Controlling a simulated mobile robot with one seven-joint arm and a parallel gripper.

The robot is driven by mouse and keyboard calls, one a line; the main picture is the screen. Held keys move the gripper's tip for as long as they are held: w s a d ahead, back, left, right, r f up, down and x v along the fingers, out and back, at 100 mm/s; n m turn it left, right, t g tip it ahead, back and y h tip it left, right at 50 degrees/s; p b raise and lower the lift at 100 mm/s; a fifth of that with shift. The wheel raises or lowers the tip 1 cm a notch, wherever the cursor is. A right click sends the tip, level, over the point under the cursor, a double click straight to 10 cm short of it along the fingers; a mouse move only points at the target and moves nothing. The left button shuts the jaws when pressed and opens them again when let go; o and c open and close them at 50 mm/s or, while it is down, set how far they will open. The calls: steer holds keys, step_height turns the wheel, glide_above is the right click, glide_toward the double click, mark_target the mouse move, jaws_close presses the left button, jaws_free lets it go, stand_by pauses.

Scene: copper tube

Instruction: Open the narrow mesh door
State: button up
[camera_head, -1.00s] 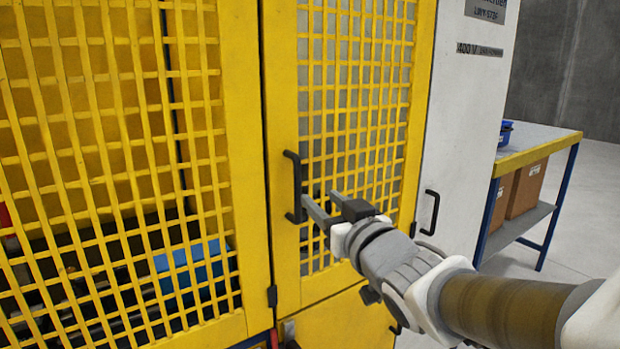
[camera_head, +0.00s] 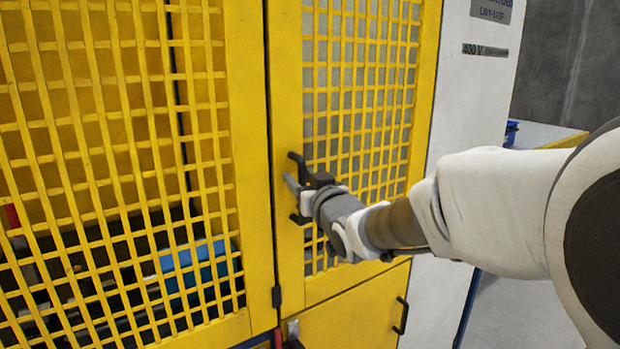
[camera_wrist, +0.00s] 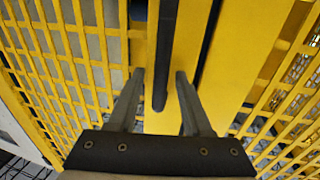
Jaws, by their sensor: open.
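The narrow mesh door (camera_head: 360,120) is a yellow frame with yellow mesh in the head view, and it looks shut. Its black bar handle (camera_head: 294,156) stands upright on the door's left edge. My gripper (camera_head: 301,182) is at the handle and hides its middle part. In the wrist view my gripper (camera_wrist: 160,78) is open, with one finger on each side of the black handle (camera_wrist: 163,50). The bar lies between the fingers, with a gap visible on both sides. Contact between fingers and bar cannot be made out.
A wider yellow mesh panel (camera_head: 110,150) is left of the door, with a blue box (camera_head: 197,262) behind it. A lower yellow panel (camera_head: 350,318) with its own black handle (camera_head: 401,315) is below. A white cabinet side (camera_head: 465,90) and a table (camera_head: 548,136) are to the right.

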jaws_close()
stand_by(1.5)
